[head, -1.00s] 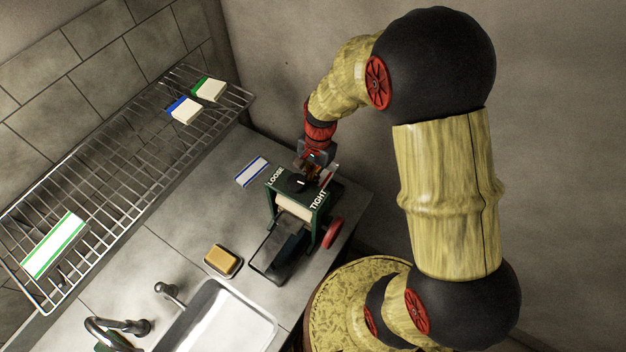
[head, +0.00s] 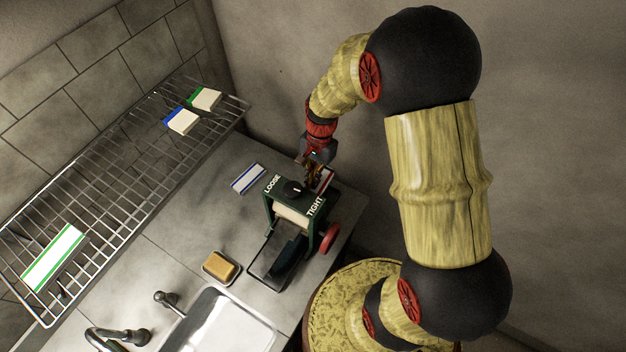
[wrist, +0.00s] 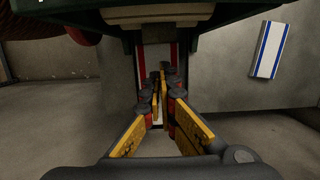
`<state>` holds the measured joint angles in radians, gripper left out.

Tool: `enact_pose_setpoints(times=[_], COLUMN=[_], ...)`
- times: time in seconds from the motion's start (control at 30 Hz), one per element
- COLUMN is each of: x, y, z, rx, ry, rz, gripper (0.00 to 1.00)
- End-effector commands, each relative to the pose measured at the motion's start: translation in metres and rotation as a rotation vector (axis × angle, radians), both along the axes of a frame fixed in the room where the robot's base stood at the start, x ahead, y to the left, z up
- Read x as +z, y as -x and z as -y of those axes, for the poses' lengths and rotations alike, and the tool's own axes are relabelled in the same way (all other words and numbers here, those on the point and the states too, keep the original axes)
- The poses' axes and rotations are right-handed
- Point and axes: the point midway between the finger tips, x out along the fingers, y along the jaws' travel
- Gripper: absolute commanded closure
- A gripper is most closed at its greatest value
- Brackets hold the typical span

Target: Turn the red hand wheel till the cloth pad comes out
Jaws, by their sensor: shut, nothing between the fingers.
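The wringer (head: 272,217) is a dark green frame with a pale roller (head: 292,214), a black knob (head: 294,188) on top and the labels LOOSE and TIGHT. The red hand wheel (head: 330,238) is on its right side; a red part (wrist: 84,36) shows at top left in the wrist view. A white cloth pad with red stripes (head: 324,180) shows at the wringer's back side, also in the wrist view (wrist: 146,62); its end towards the wringer is hidden. My gripper (head: 308,168) is just behind the wringer, over the pad, shut and empty. Its fingers (wrist: 160,88) show in the wrist view.
A blue-striped pad (head: 249,178) lies left of the wringer. A soap dish (head: 221,267) and a sink (head: 230,320) are in front. A wire rack (head: 110,190) along the wall holds a green-striped pad (head: 52,258) and two small blocks (head: 182,121).

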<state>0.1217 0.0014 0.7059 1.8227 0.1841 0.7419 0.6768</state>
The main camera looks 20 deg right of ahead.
Motion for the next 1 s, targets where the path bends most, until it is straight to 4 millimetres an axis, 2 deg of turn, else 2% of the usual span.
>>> enact_pose_setpoints(times=[0.17,0.4,0.6,0.8,1.0], x=[0.016,0.062,0.094,0.109,0.111], y=[-0.003,-0.009,-0.012,-0.013,-0.013], z=[0.002,0.009,0.014,0.017,0.017], rx=[-0.001,-0.001,-0.001,-0.001,0.0], ry=[-0.001,0.001,0.0,0.0,0.0], rz=[0.004,0.004,0.0,-0.003,-0.004], gripper=[1.0,1.0,1.0,1.0,1.0])
